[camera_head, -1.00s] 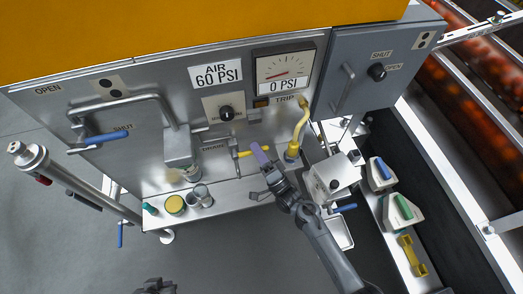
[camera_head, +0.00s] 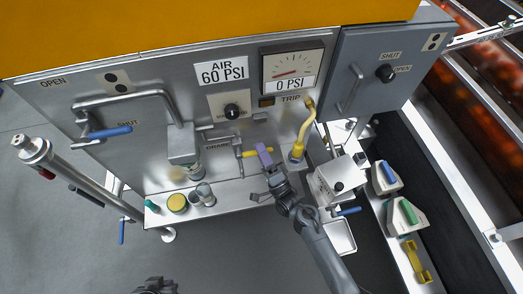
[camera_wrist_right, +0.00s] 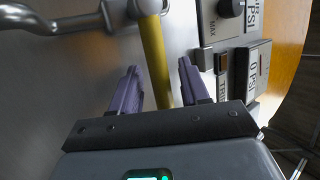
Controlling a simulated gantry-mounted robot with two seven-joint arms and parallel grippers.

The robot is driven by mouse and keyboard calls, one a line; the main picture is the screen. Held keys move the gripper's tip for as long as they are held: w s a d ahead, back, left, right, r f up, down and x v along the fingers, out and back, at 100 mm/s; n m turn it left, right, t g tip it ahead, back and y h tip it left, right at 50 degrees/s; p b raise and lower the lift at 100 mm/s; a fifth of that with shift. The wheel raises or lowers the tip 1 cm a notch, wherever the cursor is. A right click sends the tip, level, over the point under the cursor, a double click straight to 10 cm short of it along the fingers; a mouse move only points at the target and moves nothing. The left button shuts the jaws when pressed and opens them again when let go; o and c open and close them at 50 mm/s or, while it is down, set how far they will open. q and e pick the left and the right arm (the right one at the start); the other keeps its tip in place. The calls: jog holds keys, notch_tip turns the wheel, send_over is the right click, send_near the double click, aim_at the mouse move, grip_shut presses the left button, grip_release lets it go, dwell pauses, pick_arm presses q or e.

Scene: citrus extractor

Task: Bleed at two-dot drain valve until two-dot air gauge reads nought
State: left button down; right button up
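The drain valve (camera_head: 238,150) sits on the steel panel under a DRAIN label, with a yellow handle (camera_head: 250,153) pointing right. My right gripper (camera_head: 264,152) has purple fingers at the handle's free end. In the right wrist view the yellow handle (camera_wrist_right: 156,62) runs between the fingers, with gaps on both sides, so the gripper is open around it. The air gauge (camera_head: 292,70) has a red needle and a plate reading 0 PSI. A two-dot plate (camera_head: 116,83) is on the panel's upper left. Part of my left gripper (camera_head: 158,286) shows at the bottom edge; its fingers are unclear.
A bent pipe with a blue lever (camera_head: 110,132) is left of the drain. A yellow hose (camera_head: 305,130) stands close right of my right gripper. Cups and a yellow-topped jar (camera_head: 177,203) stand on the ledge. A grey cabinet (camera_head: 372,75) juts out at right.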

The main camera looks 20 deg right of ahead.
jog(key=p+v, duration=0.1)
jog(key=v, duration=1)
jog(key=shift+w, duration=0.1)
dwell(0.4)
